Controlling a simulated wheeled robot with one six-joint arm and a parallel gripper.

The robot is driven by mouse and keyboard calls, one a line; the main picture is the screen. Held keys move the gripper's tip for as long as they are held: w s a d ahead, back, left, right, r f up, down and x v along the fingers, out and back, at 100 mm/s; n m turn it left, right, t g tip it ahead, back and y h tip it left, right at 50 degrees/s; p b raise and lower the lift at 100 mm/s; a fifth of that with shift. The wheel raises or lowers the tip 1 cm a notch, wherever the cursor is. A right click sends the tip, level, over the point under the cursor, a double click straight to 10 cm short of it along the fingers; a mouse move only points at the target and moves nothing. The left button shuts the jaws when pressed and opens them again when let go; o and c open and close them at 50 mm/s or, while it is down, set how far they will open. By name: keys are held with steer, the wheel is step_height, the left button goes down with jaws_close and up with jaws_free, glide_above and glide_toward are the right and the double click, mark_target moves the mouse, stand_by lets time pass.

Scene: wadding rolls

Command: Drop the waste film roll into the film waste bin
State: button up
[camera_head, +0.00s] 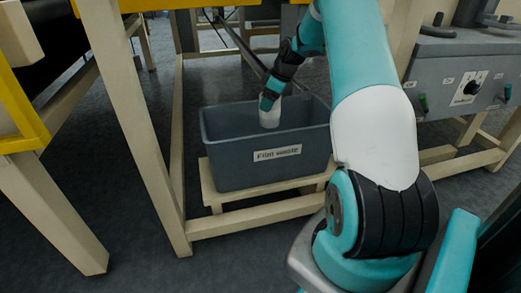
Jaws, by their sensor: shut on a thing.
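The film waste bin (228,168) is a grey open-topped box labelled "Film waste", standing on a low cream wooden shelf under the table frame. My arm reaches down from the top of the view, and its end with my gripper (269,113) is over the bin's opening, behind the front rim. A pale whitish piece shows at the very tip, low in the opening. The view is too small to tell whether it is the waste film roll or part of my gripper. My gripper's fingers cannot be made out. The inside floor of the bin is hidden.
Cream wooden legs (130,120) stand left of the bin, with a yellow-edged frame (25,130) further left. The dark floor is clear at front left.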

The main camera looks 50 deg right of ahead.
steer(key=o, duration=1.1)
steer(key=p+v, duration=0.3)
steer(key=v, duration=0.4)
steer(key=shift+s+r, duration=0.1)
steer(key=shift+r, duration=0.1)
steer(key=shift+d+r, duration=0.1)
steer(key=shift+r, duration=0.05)
